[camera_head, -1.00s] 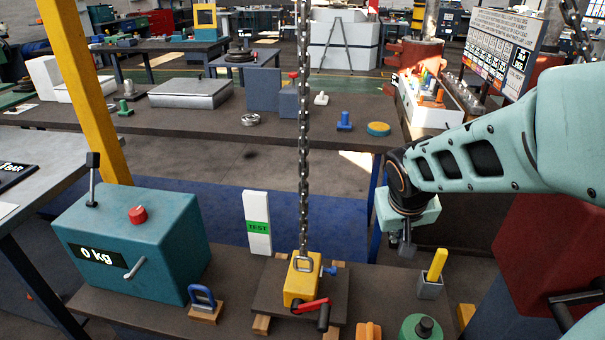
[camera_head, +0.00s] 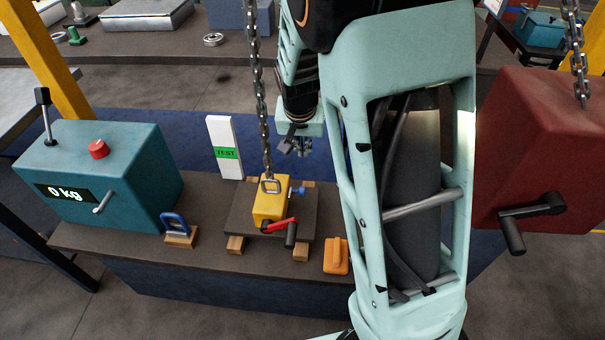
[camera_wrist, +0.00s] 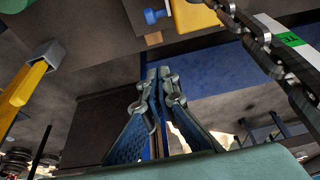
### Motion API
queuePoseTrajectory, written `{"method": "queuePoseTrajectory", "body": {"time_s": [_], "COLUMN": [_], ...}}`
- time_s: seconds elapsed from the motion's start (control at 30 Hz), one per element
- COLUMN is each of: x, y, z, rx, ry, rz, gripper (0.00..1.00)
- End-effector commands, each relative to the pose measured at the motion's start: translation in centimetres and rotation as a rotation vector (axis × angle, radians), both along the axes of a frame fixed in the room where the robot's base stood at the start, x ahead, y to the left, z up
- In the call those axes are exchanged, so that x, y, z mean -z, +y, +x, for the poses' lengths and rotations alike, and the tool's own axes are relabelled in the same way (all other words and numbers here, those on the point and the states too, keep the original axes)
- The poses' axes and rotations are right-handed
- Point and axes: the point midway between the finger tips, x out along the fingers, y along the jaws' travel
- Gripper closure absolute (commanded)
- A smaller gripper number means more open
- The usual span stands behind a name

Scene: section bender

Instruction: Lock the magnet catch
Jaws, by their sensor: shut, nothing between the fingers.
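The yellow lifting magnet (camera_head: 266,207) hangs from or is linked to the chain and rests upright on a dark plate (camera_head: 240,218). A red lever (camera_head: 279,225) with a dark grip is on its front. A small blue knob (camera_head: 299,190), which may be the catch, sticks out from its right side. My gripper (camera_head: 302,149) is shut and empty, behind and slightly right of the magnet, apart from it. In the wrist view the shut fingertips (camera_wrist: 159,75) are below the blue knob (camera_wrist: 154,16), with the yellow magnet (camera_wrist: 195,14) at the top edge.
A chain (camera_wrist: 262,45) runs up from the magnet, close to my gripper. A teal box reading 0 kg (camera_head: 110,180), a blue shackle (camera_head: 178,226), a white TEST strip (camera_head: 223,140) and an orange block (camera_head: 336,258) stand around it. My arm hides the bench's right side.

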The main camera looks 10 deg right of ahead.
Motion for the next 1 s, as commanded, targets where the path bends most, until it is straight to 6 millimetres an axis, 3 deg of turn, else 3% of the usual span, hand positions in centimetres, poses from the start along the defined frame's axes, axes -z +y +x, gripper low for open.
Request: {"method": "queuePoseTrajectory", "body": {"time_s": [0.27, 0.77, 1.0], "x": [1.1, 9.7, 10.8], "y": [-0.2, -1.2, -0.2], "z": [0.3, 3.3, 0.5], "rx": [0.0, 0.001, -0.002], "ry": [0.003, 0.004, 0.002], "rz": [-0.001, -0.002, -0.002], "gripper": [1.0, 1.0, 1.0]}}
